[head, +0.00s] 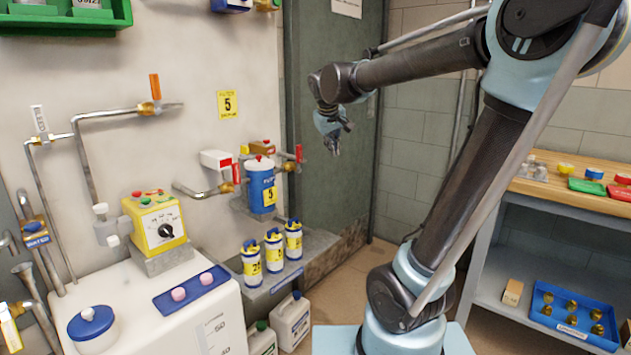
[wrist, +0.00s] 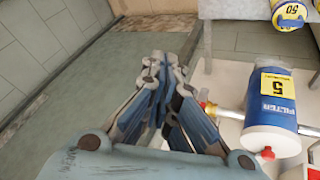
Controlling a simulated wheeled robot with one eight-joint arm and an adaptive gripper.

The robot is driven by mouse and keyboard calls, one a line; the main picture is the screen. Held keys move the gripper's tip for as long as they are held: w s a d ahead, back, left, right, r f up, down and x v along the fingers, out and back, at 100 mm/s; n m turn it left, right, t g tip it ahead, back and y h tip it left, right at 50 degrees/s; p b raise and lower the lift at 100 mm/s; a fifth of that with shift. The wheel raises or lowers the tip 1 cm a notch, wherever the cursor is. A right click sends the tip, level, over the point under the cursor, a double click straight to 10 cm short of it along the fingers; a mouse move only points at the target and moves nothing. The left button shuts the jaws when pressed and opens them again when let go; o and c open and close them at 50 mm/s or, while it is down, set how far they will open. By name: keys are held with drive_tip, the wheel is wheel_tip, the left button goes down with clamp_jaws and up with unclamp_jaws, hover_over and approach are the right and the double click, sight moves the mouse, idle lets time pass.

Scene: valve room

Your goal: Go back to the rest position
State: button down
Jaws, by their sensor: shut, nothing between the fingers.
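My gripper (head: 333,144) hangs in the air at the end of my arm, in front of the dark green door and to the right of the blue filter canister (head: 261,186). In the wrist view my gripper (wrist: 160,66) is shut, with its fingertips together and nothing between them. The blue filter canister with a yellow number 5 label also shows at the right of the wrist view (wrist: 272,106). My gripper is apart from it.
A yellow control box (head: 158,228) sits left of the canister. Several small yellow-labelled bottles (head: 273,250) stand on a grey shelf. A wooden-topped workbench (head: 570,188) with a blue tray (head: 574,313) below is at right. Pipes and valves line the left wall.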

drive_tip(key=s+d+f+m+g, duration=0.1)
drive_tip(key=s+d+f, duration=0.3)
drive_tip(key=s+f, duration=0.3)
drive_tip(key=s+d+f+m+g+y, duration=0.1)
drive_tip(key=s+d+f+m, duration=0.1)
drive_tip(key=s+d+f, duration=0.3)
drive_tip(key=s+d+f+m+g, duration=0.2)
drive_tip(key=s+d+f, duration=0.2)
drive_tip(key=s+f, duration=0.7)
drive_tip(key=s, duration=0.6)
drive_tip(key=shift+d+f, duration=0.2)
drive_tip(key=shift+d, duration=0.15)
drive_tip(key=shift+w+f, duration=0.2)
drive_tip(key=shift+w, duration=0.2)
drive_tip(key=c, duration=2.3)
unclamp_jaws()
